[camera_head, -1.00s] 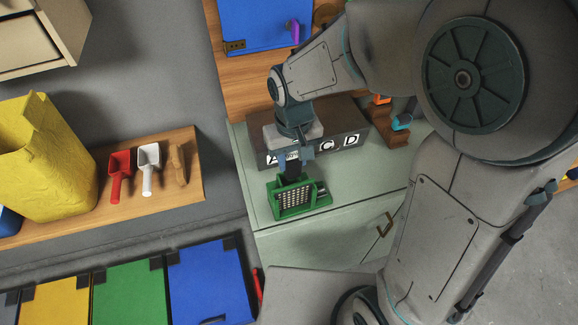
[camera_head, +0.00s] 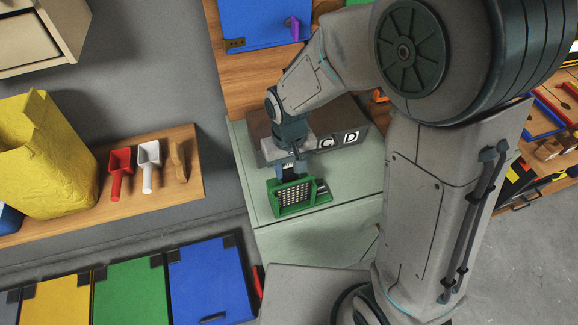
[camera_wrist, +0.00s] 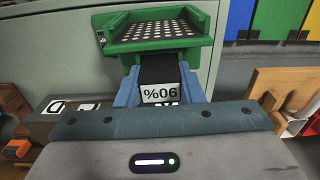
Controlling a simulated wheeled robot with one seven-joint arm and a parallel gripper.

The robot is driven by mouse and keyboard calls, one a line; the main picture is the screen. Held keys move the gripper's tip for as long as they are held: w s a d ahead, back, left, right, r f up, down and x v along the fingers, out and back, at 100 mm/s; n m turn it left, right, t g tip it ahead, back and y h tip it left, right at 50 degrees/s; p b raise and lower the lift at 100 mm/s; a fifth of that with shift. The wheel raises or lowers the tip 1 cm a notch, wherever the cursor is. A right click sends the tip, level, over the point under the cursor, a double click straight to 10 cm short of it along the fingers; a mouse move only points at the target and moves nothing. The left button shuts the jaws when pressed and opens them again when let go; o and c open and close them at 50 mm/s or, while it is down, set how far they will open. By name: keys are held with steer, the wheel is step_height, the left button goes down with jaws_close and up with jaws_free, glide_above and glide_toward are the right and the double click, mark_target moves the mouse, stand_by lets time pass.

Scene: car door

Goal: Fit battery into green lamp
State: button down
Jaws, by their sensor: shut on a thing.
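The green lamp (camera_head: 293,197) stands on the pale green cabinet top, its dotted panel facing the head camera. It also shows in the wrist view (camera_wrist: 158,30), at the top. My gripper (camera_head: 289,168) is just above and behind the lamp. In the wrist view my gripper (camera_wrist: 160,92) is shut on a black battery (camera_wrist: 159,72) with a white label reading 90%, upside down in that picture. The battery's far end meets or lies under the lamp's edge. I cannot tell how deep it sits in the lamp.
A dark box with letter labels (camera_head: 350,137) stands right behind my gripper. The pale green cabinet top (camera_head: 350,185) is clear right of the lamp. A wooden shelf (camera_head: 80,205) at left holds a yellow bag (camera_head: 40,150), a red scoop (camera_head: 119,170) and a white scoop (camera_head: 148,165).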

mark_target(289, 165)
steer(key=shift+s+d+f, duration=0.15)
steer(key=shift+s+f, duration=0.1)
steer(key=shift+f, duration=0.35)
steer(key=c, duration=1)
jaws_free()
steer(key=shift+c, duration=0.2)
steer(key=shift+o, duration=0.4)
steer(key=shift+r+p, duration=0.5)
steer(key=shift+r, duration=0.15)
step_height(289, 165, up, 12)
steer(key=shift+w, duration=0.2)
steer(key=s+d+r+m+t, duration=0.1)
steer(key=s+d, duration=0.3)
steer(key=d, duration=0.5)
steer(key=s+d+r+m+t, duration=0.1)
steer(key=s+d+m+t, duration=0.1)
steer(key=d, duration=0.8)
steer(key=shift+s+r+m, duration=0.4)
steer(key=shift+s+m, duration=0.5)
steer(key=shift+s, duration=0.35)
